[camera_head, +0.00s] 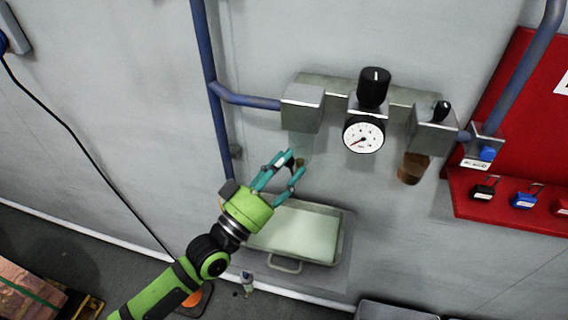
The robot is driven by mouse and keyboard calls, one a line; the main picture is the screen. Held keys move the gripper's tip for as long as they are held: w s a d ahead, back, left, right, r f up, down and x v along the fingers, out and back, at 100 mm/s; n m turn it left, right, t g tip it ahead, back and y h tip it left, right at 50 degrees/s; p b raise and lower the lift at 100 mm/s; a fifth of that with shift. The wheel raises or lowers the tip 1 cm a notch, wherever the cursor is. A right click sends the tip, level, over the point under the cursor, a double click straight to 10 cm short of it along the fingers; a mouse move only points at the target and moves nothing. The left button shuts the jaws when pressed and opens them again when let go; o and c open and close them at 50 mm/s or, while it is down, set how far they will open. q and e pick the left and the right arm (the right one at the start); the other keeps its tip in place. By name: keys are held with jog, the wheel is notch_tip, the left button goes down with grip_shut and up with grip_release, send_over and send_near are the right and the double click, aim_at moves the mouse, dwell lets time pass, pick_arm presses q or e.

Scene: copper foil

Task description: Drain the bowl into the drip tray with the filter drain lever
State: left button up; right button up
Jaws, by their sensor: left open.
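The filter has a grey block (302,106) on the wall with a clear bowl (301,143) hanging below it. My left gripper (290,167), with teal fingers on a green body, reaches up from the lower left to the bottom of the bowl. It is open. A small dark and brownish part (299,163) shows by the fingertips; I cannot tell whether it is the drain lever or whether a finger touches it. The drip tray (343,235), shallow and metal with a pale inside, is below the bowl, partly behind my gripper. My right gripper is not in view.
Right of the filter are a black knob (374,88), a pressure gauge (363,134) and a brown bowl (412,168). A blue pipe (212,90) runs down the wall on the left. A red board (510,130) with several padlocks is at the right.

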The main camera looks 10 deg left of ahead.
pick_arm(q)
grip_shut()
jog(key=a+f+n+t+y+b, duration=0.1)
jog(key=n+y+b, duration=0.4)
jog(key=n, duration=0.8)
jog(key=a+f+n+t+y+b, duration=0.2)
jog(key=f+n+t+y+b, duration=0.1)
jog(key=n+y, duration=0.9)
jog(key=shift+a+f+n+b, duration=0.15)
jog(key=shift+f+n+b, duration=0.45)
jog(key=shift+f+b, duration=0.25)
grip_release()
